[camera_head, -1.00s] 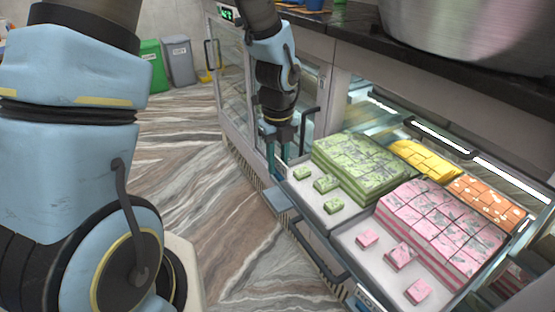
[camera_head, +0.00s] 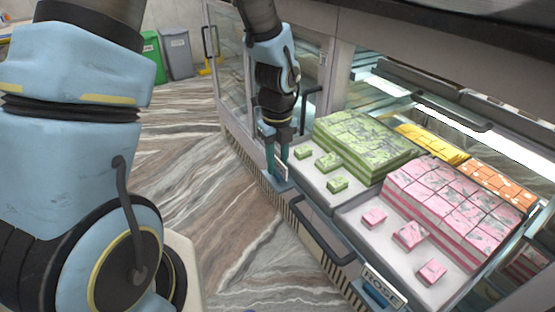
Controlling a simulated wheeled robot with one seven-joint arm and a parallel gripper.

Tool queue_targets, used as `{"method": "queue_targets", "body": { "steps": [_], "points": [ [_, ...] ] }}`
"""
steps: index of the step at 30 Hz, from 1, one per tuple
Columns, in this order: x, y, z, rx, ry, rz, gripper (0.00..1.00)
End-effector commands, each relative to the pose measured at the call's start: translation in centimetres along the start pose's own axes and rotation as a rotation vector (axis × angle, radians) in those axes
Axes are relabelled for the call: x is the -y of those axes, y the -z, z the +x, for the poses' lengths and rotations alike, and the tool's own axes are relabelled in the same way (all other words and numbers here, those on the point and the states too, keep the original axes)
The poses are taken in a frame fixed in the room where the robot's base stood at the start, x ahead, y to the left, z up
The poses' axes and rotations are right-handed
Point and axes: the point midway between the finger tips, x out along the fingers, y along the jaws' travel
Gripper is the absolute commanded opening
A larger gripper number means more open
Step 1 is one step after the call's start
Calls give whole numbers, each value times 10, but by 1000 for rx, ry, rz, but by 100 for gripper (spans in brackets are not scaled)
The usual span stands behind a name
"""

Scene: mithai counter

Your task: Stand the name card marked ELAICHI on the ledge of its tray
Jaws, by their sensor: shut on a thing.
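My gripper (camera_head: 277,168) points down at the front left corner of the tray of green sweets (camera_head: 308,190). It is shut on a small pale name card (camera_head: 283,171), seen at a steep angle. The card is upright, and its lettering cannot be read from here. The card is just above or touching the blue-grey ledge (camera_head: 282,186) at the front of the green tray; I cannot tell which. Green sweets are stacked at the tray's back, with several loose pieces in front.
The neighbouring tray of pink sweets (camera_head: 353,224) has a card reading ROSE (camera_head: 382,287) on its ledge. A dark handle (camera_head: 322,238) juts out in front of the trays. Yellow sweets (camera_head: 432,144) and orange sweets (camera_head: 492,183) lie behind. The marble floor (camera_head: 220,220) in front is clear.

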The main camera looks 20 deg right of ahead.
Motion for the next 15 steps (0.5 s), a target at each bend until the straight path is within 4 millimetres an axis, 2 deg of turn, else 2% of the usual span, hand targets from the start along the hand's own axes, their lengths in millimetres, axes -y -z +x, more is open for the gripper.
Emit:
{"method": "queue_targets", "body": {
  "steps": [3, 13, 14, 15],
  "points": [
    [0, 0, 8, 0, 0, 1, 0],
    [0, 0, 8, 1, 1, 0, 0],
    [0, 0, 8, 1, 1, 0, 35],
    [0, 0, 8, 1, 1, 0, 39]
  ]
}}
